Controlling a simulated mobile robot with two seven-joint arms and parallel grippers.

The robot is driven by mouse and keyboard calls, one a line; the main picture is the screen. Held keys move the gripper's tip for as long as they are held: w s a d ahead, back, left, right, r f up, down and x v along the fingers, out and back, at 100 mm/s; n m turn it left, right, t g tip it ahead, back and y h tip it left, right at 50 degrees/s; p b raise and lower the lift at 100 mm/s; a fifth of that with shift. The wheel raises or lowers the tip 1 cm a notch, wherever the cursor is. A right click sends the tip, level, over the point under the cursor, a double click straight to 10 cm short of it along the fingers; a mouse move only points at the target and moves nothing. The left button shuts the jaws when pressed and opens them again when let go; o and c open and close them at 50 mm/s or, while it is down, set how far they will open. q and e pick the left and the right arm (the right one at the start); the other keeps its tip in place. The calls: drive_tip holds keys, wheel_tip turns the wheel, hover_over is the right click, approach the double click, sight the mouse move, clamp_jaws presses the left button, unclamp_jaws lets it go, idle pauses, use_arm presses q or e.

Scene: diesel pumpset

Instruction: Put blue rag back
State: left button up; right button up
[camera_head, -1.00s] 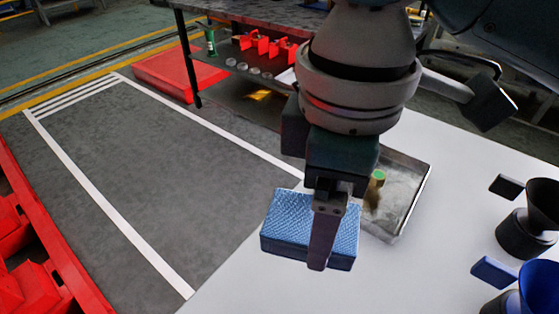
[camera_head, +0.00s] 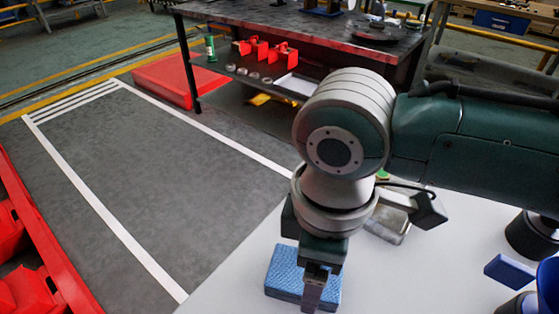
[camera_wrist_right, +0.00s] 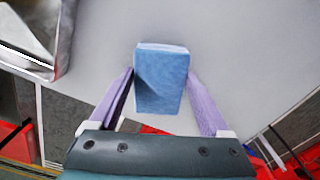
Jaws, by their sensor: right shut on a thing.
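The blue rag (camera_head: 283,272), a folded textured block, is at the white table's near left part in the head view. My right gripper (camera_head: 313,297) points down and is shut on it. In the right wrist view the rag (camera_wrist_right: 162,82) sits between the two fingers of my right gripper (camera_wrist_right: 161,74), with the table surface behind it. Whether the rag touches the table is hard to tell. My left gripper is not in view.
A metal tray (camera_head: 391,231) lies behind my wrist, partly hidden. At the right are a small blue block (camera_head: 510,271), a blue bin (camera_head: 549,290) and a black bin (camera_head: 530,236). The white table (camera_head: 420,285) is clear between. A dark workbench (camera_head: 290,30) stands behind.

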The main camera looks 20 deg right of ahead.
drive_tip(key=shift+f, duration=0.15)
drive_tip(key=o, duration=1.1)
drive_tip(key=shift+o, duration=0.2)
wheel_tip(320, 180, up, 12)
drive_tip(key=p, duration=0.3)
drive_tip(key=s+a+f+m+t+y, duration=0.1)
drive_tip(key=s+a+m+y, duration=0.2)
drive_tip(key=s+a, duration=0.15)
drive_tip(key=s+d+m+t+h, duration=0.1)
drive_tip(key=s+d+m, duration=0.2)
drive_tip(key=d, duration=0.3)
drive_tip(key=s+d+f+m+t+h, duration=0.1)
drive_tip(key=s+d+m, duration=0.3)
drive_tip(key=d, duration=0.3)
drive_tip(key=shift+t+h, duration=0.3)
drive_tip(key=shift+h, duration=0.1)
drive_tip(key=shift+s, duration=0.1)
